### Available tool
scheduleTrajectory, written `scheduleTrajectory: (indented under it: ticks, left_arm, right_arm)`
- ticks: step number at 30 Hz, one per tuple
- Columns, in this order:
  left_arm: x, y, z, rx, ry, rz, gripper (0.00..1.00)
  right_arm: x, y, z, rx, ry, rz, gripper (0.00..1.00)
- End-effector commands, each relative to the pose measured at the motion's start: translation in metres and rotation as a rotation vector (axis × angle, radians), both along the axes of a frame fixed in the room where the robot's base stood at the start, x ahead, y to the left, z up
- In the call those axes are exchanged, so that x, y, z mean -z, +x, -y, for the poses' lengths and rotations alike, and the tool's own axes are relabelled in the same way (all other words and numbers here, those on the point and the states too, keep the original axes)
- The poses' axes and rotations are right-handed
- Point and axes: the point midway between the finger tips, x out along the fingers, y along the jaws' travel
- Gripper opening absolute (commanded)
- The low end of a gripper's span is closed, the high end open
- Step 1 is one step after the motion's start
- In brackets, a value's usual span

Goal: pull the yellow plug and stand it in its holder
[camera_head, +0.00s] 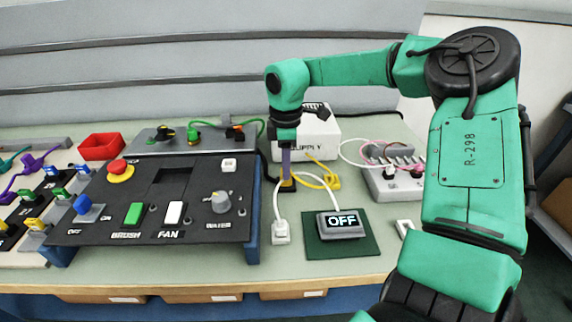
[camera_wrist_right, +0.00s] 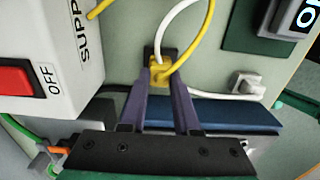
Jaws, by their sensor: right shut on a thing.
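My right gripper (camera_head: 287,174) points down between the black control panel and the green OFF mat. In the right wrist view its two purple fingers are shut on the yellow plug (camera_wrist_right: 158,73), which has a yellow cord looping up from it. In the head view the plug (camera_head: 288,183) is a small yellow patch at the fingertips. A small black block (camera_wrist_right: 149,52) sits right at the plug; I cannot tell whether it is the socket or the holder, or whether the plug is seated in it. My left gripper is not in view.
The white SUPPLY box (camera_head: 306,138) with a red OFF switch (camera_wrist_right: 28,80) stands close behind the gripper. A white plug (camera_head: 281,231) with its cord, the OFF display (camera_head: 341,224) and the panel's blue edge (camera_head: 252,235) are close by. A terminal block (camera_head: 393,180) stands to the right.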

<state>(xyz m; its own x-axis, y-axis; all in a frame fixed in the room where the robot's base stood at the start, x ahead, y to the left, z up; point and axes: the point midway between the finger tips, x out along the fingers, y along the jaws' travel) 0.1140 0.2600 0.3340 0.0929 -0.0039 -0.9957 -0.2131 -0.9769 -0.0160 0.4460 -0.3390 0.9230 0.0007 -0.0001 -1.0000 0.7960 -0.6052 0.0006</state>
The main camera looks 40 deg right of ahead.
Motion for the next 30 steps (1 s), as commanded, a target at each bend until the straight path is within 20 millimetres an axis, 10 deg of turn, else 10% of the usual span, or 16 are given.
scheduleTrajectory:
  ticks: [30]
  left_arm:
    - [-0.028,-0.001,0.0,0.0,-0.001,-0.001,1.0]
  right_arm:
    - [-0.051,0.0,0.0,0.0,-0.001,0.0,0.0]
